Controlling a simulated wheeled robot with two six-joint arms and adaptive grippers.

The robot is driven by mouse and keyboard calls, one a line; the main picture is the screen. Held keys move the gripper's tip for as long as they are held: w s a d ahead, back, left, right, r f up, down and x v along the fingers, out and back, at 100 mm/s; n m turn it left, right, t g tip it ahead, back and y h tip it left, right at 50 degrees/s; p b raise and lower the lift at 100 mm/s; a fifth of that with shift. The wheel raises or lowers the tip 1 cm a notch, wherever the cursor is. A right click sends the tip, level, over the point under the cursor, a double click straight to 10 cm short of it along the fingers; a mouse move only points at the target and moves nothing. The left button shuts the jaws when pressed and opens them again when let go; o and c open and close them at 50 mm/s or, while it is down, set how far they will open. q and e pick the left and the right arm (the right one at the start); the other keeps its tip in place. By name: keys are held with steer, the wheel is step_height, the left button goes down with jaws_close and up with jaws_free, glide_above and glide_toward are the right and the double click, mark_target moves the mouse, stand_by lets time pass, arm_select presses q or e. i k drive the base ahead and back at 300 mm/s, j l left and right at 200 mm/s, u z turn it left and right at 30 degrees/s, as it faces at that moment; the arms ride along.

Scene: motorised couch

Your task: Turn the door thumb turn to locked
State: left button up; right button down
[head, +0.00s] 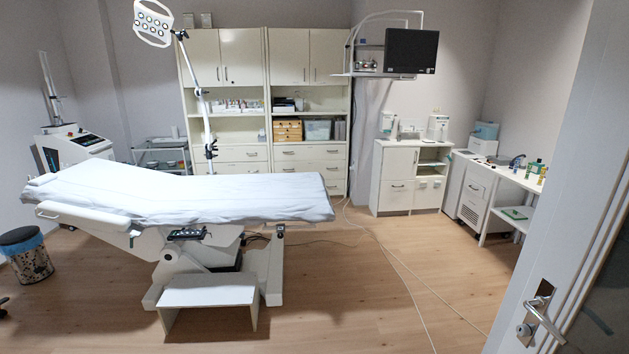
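The white door (577,170) stands at the right edge of the head view. A metal lock plate (539,298) with a lever handle (546,322) is low on it, near the bottom of the picture. A small round metal piece (523,330) sits on the plate below the lever and looks like the thumb turn. It is too small to tell which way it is turned. Neither of my grippers shows in this view.
A white treatment couch (180,196) with a step (208,292) stands at left centre. A patterned bin (28,258) is at far left. Thin cables (400,275) cross the wooden floor towards the door. Floor between couch and door is otherwise clear.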

mark_target(522, 329)
steer(key=z, duration=2.25)
steer(key=i+j, duration=0.1)
steer(key=j, duration=0.45)
steer(key=i+j, duration=0.1)
steer(key=j, duration=0.4)
steer(key=i+j, duration=0.1)
steer(key=j, duration=0.45)
steer(key=i+j+z, duration=0.1)
steer(key=j, duration=0.45)
